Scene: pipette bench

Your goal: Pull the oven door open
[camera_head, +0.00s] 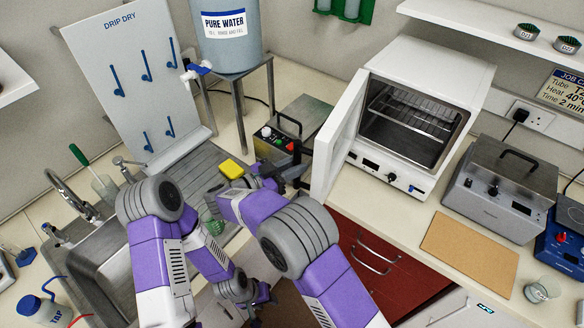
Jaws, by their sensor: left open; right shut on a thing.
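The white oven (425,85) stands on the bench, right of centre. Its door (338,140) is swung well open to the left, showing the dark interior and wire racks (412,112). My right gripper (290,178) is at the outer side of the door, near its free edge, and is shut on what appears to be the door handle. The handle itself is mostly hidden by the gripper and the door. My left gripper (256,302) is low at the bottom centre, open and away from the oven, partly hidden by my arms.
A control box with a handle (290,130) stands just left of the door. A yellow sponge (231,169) lies near the sink (98,262). A grey heater box (502,185) and a tan board (470,250) are right of the door. Red drawers (375,265) are below.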

